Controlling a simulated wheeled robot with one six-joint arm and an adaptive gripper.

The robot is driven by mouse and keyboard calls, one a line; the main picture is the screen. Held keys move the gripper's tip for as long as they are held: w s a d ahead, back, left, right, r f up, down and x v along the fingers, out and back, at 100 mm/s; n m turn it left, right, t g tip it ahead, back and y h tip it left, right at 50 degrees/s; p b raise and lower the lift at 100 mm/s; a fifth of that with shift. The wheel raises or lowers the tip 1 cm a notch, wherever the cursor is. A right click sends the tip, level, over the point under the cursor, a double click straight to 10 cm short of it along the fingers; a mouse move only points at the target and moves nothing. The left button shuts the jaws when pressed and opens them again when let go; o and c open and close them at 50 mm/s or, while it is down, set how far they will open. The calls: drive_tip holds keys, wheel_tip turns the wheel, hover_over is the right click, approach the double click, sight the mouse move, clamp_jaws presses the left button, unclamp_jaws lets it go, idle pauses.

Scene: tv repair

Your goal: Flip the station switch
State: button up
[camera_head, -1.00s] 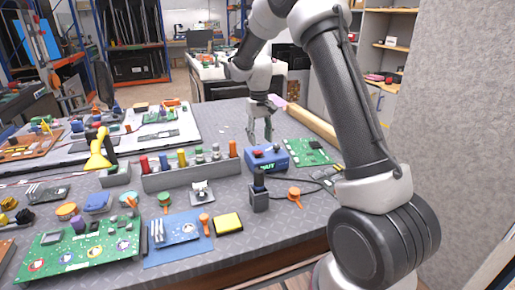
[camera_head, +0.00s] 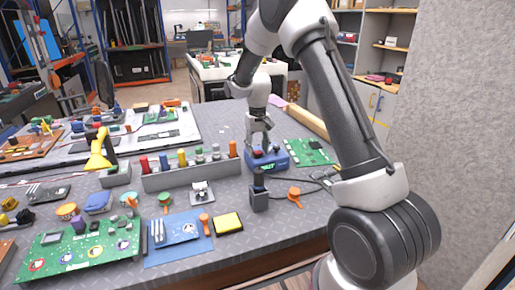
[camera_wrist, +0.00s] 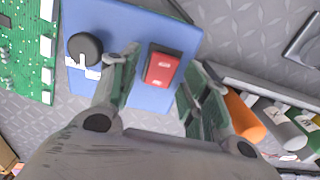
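The station is a blue box (camera_head: 281,160) on the grey workbench, with pale lettering on its front. The wrist view shows the blue box top (camera_wrist: 125,22) from above, with a red rocker switch (camera_wrist: 159,67) and a round black knob (camera_wrist: 85,48) with a white mark. My gripper (camera_wrist: 166,72) is open over the box, one finger on each side of the red switch in the picture. The fingers look apart from the switch, and nothing is held. In the head view my gripper (camera_head: 259,146) is at the box and partly covers its top.
A green circuit board (camera_head: 310,152) lies right of the box. A grey rack (camera_head: 192,175) with coloured cylinders stands close on its left, seen near one finger in the wrist view. A dark upright tool in a stand (camera_head: 259,196) is in front. The bench's front right is fairly clear.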

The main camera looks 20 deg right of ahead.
sight(259, 153)
drive_tip(key=c, duration=0.8)
drive_tip(key=shift+s+t, duration=0.15)
drive_tip(key=shift+t, duration=0.65)
drive_tip(key=o, duration=1)
drive_tip(key=shift+r, duration=0.1)
wheel_tip(259, 153, up, 12)
drive_tip(key=s, duration=0.1)
drive_tip(key=shift+s, duration=0.3)
